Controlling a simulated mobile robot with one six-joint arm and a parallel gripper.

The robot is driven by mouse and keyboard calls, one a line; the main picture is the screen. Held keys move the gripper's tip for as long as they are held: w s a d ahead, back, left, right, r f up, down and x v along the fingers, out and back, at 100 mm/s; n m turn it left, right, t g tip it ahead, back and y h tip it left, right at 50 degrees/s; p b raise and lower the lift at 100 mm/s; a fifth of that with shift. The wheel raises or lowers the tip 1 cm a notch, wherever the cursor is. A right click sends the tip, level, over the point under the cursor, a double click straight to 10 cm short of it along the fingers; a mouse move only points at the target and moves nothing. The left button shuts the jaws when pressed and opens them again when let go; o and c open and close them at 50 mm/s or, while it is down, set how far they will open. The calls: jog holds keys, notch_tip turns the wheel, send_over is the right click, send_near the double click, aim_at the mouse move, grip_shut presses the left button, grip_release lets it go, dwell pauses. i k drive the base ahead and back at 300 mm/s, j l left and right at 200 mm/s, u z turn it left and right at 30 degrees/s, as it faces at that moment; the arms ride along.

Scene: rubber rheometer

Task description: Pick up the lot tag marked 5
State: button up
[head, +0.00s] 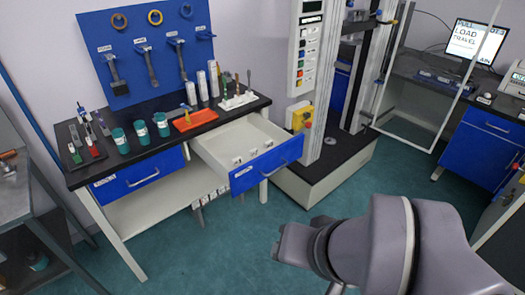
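Several small white tags (237,160) stand or lie in the open drawer (228,145) of the workbench, at the centre of the head view. They look like lot tags, but their marks are too small to read, so I cannot tell which one is marked 5. My gripper (287,243) appears at the end of my grey arm at the lower right. It is in front of the drawer and below it in the picture, apart from the tags. Its fingers are not clear, and I see nothing held in it.
The black bench top (100,165) holds several teal cups (141,132), an orange tray (195,119) and a white rack (238,101). A blue tool board (150,45) is behind. The rheometer column (322,90) stands right of the drawer. Green floor is clear in front.

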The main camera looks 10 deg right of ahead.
aim_at(235, 162)
jog(key=i+j+z, duration=0.1)
jog(key=i+j, duration=0.15)
jog(key=i+j+z, duration=0.15)
jog(key=i+j, duration=0.15)
jog(key=i+j+z, duration=0.1)
jog(key=i+j, duration=0.25)
jog(key=i+j+z, duration=0.25)
jog(key=i+j, duration=0.25)
jog(key=j, duration=0.25)
jog(key=i+j+z, duration=0.15)
jog(key=j, duration=0.25)
jog(key=i+j+z, duration=0.1)
jog(key=i+j, duration=0.2)
jog(key=j, duration=0.15)
